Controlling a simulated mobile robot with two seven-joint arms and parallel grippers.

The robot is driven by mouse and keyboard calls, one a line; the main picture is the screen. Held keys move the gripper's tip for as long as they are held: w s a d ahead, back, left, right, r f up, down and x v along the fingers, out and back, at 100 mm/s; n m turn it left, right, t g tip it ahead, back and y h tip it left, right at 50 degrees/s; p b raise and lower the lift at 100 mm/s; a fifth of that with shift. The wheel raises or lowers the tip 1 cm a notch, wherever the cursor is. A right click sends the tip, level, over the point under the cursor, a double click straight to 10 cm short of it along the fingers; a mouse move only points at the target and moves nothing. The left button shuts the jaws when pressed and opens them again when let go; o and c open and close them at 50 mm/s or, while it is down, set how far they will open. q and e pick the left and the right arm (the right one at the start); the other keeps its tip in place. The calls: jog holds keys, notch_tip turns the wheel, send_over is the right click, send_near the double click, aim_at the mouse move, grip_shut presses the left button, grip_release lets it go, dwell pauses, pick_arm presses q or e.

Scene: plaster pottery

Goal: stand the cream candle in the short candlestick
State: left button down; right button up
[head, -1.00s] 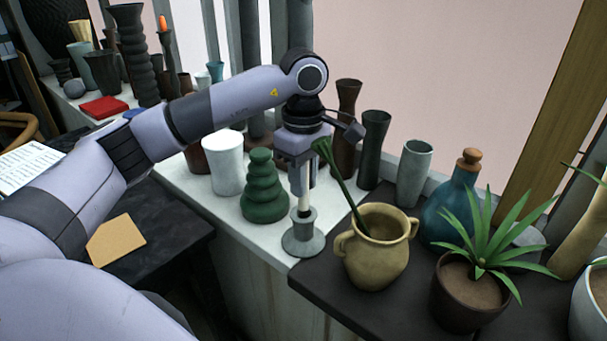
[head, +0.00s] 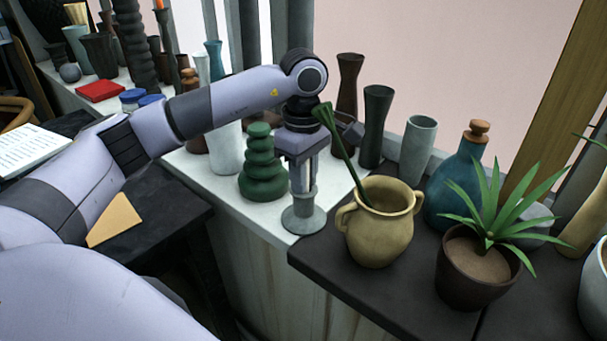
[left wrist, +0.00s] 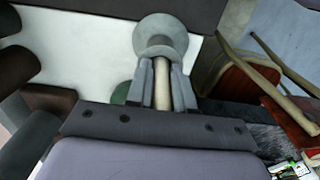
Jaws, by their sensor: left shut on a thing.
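The cream candle (left wrist: 162,88) is upright between the fingers of my left gripper (head: 302,178), which is shut on it. The grey short candlestick (head: 303,218) stands on the white ledge directly below, with a round flared base and a narrow cup. In the left wrist view the candle runs from the fingers to the candlestick (left wrist: 160,35), in line with its cup. The fingertips are close to the cup. The candle's lower end is hidden at the cup, so I cannot tell how deep it sits. My right gripper is not in view.
A green stacked-bulb vase (head: 262,180) stands just left of the candlestick. A tan two-handled jug (head: 380,232) with a dark green stem-like piece is close on the right. Dark vases (head: 376,128) stand behind. A potted plant (head: 478,265) is farther right.

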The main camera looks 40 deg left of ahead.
pick_arm(q)
jog(key=shift+f, duration=0.3)
jog(key=c, duration=0.9)
grip_release()
jog(key=shift+s+f, duration=0.1)
notch_tip(320, 180, up, 8)
jog(key=shift+f+p, duration=0.1)
jog(key=shift+p, duration=0.25)
